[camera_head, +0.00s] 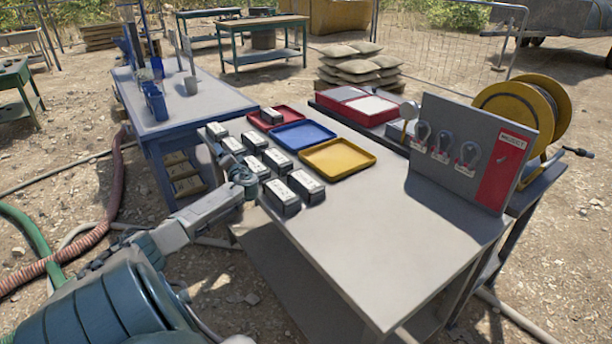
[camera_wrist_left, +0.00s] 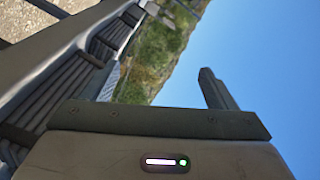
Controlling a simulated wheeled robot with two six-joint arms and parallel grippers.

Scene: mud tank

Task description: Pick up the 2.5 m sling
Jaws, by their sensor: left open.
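Another such block (camera_head: 271,116) lies in the red tray (camera_head: 290,113). The labels are too small to read, so I cannot tell which thing is the 2.5 m sling. My left gripper (camera_head: 243,179) is at the table's left edge, close beside the blocks; its jaws are hard to see there. In the left wrist view one finger (camera_wrist_left: 218,92) stands against the sky, with nothing held.
A blue tray (camera_head: 302,135) and a yellow tray (camera_head: 338,158) sit behind the blocks. An upright grey board (camera_head: 465,135) with hanging shackle-like pieces and a red panel stands at the right, before a yellow reel (camera_head: 515,100). The table's front is clear. A blue bench (camera_head: 210,100) stands left.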

